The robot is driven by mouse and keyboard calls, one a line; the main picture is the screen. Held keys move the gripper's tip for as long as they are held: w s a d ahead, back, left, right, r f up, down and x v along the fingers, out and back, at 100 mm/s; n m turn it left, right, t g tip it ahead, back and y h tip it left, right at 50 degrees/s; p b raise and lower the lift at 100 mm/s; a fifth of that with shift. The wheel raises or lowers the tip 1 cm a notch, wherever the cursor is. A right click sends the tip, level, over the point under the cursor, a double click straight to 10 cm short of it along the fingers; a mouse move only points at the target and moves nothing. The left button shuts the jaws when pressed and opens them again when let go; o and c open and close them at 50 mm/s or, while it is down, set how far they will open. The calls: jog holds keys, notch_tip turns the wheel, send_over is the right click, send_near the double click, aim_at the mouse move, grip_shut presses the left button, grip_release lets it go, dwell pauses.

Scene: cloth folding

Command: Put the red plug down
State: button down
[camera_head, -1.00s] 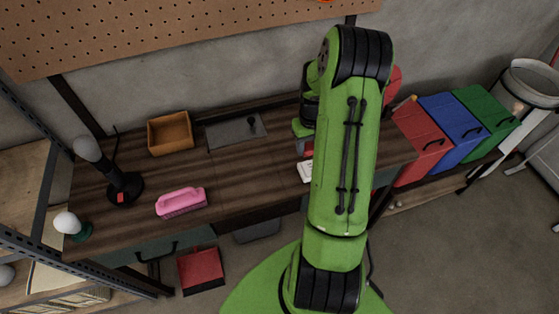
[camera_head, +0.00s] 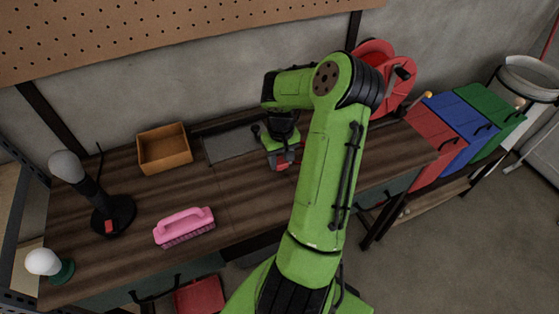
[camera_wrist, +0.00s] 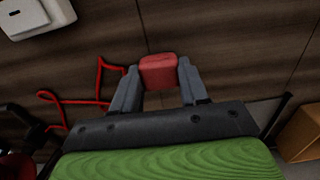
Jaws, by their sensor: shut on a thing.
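The red plug (camera_wrist: 158,71) sits between the two grey fingers of my gripper (camera_wrist: 158,84) in the wrist view. The gripper is shut on it, above the dark wooden tabletop (camera_wrist: 220,35). In the head view my gripper (camera_head: 281,160) is over the middle of the workbench, with a bit of red at its tip. A thin red cable (camera_wrist: 75,101) runs in loops to the left of the fingers in the wrist view. I cannot tell whether the plug touches the table.
A white socket box (camera_wrist: 38,16) lies at the upper left in the wrist view. A red cable reel (camera_head: 373,52) stands behind my arm. A pink brush (camera_head: 185,226), a wooden box (camera_head: 164,148) and a black lamp (camera_head: 116,214) stand left. Bare tabletop lies between brush and gripper.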

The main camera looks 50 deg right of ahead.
jog(key=shift+f, duration=0.1)
jog(key=shift+f+b, duration=0.35)
jog(key=shift+f, duration=0.2)
jog(key=c, duration=0.6)
grip_release()
